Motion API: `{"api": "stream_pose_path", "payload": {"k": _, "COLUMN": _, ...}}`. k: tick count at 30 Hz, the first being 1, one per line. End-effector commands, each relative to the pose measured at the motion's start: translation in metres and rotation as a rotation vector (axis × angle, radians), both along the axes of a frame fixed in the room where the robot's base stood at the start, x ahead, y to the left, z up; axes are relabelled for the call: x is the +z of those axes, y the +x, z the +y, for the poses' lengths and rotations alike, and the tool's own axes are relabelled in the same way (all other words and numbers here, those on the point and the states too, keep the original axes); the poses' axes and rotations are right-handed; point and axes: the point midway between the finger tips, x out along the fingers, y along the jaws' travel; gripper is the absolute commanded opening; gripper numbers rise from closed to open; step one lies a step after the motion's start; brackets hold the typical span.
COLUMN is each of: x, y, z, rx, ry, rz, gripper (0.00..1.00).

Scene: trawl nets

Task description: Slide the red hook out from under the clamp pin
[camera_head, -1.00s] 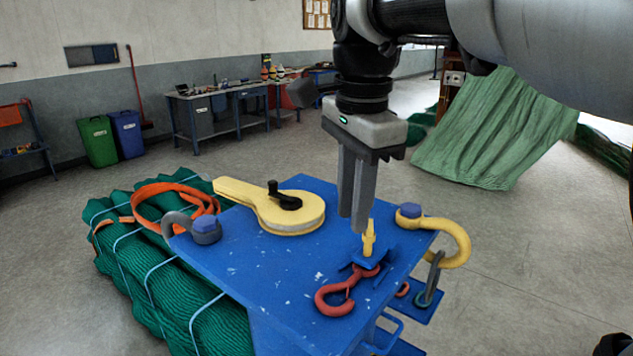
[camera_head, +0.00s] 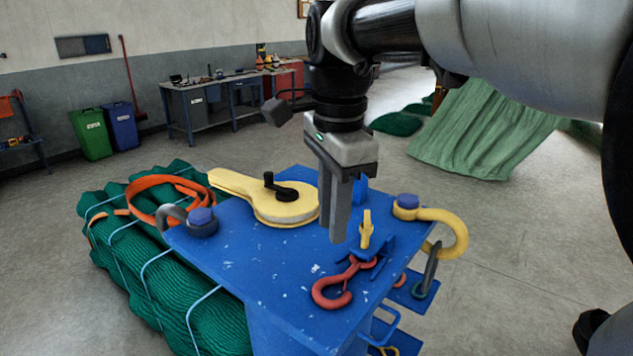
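The red hook (camera_head: 348,273) lies on the blue table top (camera_head: 265,280) near its front right part. Its open curve points toward the front left, and its eye end reaches the blue clamp (camera_head: 379,252). The yellow clamp pin (camera_head: 366,230) stands upright at the clamp; how it bears on the hook's eye is too small to tell. My gripper (camera_head: 338,238) points straight down, just left of the pin and behind the hook in the picture. Its fingers overlap in this view, so their gap is hidden. It appears apart from the hook.
A yellow snatch block (camera_head: 285,207) with a black knob lies behind and left of my gripper. A yellow shackle (camera_head: 455,236) sits at the right corner and a grey shackle (camera_head: 172,214) at the left. A green net bundle (camera_head: 150,262) lies beside the table.

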Motion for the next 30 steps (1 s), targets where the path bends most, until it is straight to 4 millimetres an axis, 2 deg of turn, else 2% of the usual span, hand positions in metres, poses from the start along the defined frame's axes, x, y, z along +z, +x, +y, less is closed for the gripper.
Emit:
{"api": "stream_pose_path", "payload": {"k": 1, "x": -0.012, "y": 0.000, "z": 0.000, "rx": 0.000, "ry": 0.000, "rz": 0.003, "gripper": 0.22}}
{"api": "stream_pose_path", "payload": {"k": 9, "x": -0.065, "y": 0.003, "z": 0.001, "rx": 0.001, "ry": 0.000, "rz": 0.004, "gripper": 0.22}}
{"api": "stream_pose_path", "payload": {"k": 15, "x": -0.095, "y": 0.004, "z": 0.002, "rx": 0.000, "ry": 0.000, "rz": 0.002, "gripper": 0.22}}
{"api": "stream_pose_path", "payload": {"k": 21, "x": -0.110, "y": 0.005, "z": 0.002, "rx": 0.002, "ry": 0.000, "rz": -0.001, "gripper": 0.22}}
{"api": "stream_pose_path", "payload": {"k": 30, "x": -0.111, "y": 0.006, "z": 0.002, "rx": 0.001, "ry": 0.000, "rz": -0.001, "gripper": 0.22}}
